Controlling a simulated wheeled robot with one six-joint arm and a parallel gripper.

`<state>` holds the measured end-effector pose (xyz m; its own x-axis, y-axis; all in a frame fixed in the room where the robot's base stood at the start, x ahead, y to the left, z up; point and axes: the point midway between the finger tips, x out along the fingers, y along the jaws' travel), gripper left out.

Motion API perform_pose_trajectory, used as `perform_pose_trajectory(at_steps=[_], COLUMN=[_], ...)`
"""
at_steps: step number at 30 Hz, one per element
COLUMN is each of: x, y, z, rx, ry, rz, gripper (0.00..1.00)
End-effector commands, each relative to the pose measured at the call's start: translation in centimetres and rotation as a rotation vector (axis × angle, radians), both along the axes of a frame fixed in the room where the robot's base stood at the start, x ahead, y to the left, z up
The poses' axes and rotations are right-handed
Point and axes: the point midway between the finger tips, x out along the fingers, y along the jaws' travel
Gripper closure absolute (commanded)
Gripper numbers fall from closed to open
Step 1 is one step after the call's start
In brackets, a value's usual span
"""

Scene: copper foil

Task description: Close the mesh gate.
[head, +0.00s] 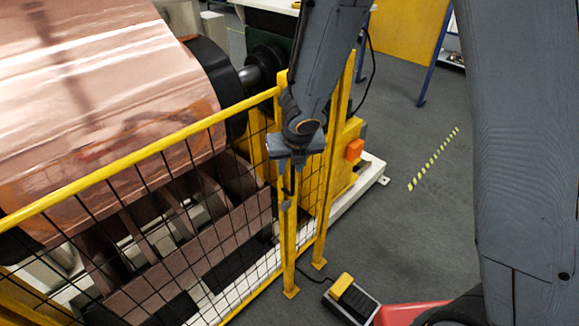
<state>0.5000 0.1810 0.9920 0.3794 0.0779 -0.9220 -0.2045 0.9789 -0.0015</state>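A yellow-framed black mesh panel (137,156) runs from the lower left to a yellow post (289,250) at the picture's middle. A second yellow post (325,215) stands just behind and to the right, with a narrow strip of mesh between them. I cannot tell which mesh section is the gate, or whether it stands open. My gripper (288,188) points down in front of the upper part of the nearer post, at a small grey fitting (286,205). The fingers blend with the dark mesh and fitting, so their opening and any contact are unclear.
A large copper foil roll (100,80) and its machine stand behind the mesh. A foot pedal (352,298) with a cable lies on the floor near the posts, beside a red object (405,313). Grey floor is clear on the right, around a yellow-black striped line (433,160).

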Motion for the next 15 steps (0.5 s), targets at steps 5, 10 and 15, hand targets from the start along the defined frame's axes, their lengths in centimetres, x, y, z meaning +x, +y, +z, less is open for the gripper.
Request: perform_pose_trajectory(at_steps=[5, 10, 15], x=[-1.0, -1.5, -1.6], y=[-0.2, -0.3, -0.2], z=[2.2, 3.1, 3.3], rx=[-0.001, -0.002, -0.002], ry=[0.001, 0.002, 0.002], rz=[0.001, 0.001, 0.004], gripper=[0.70, 0.70, 0.70])
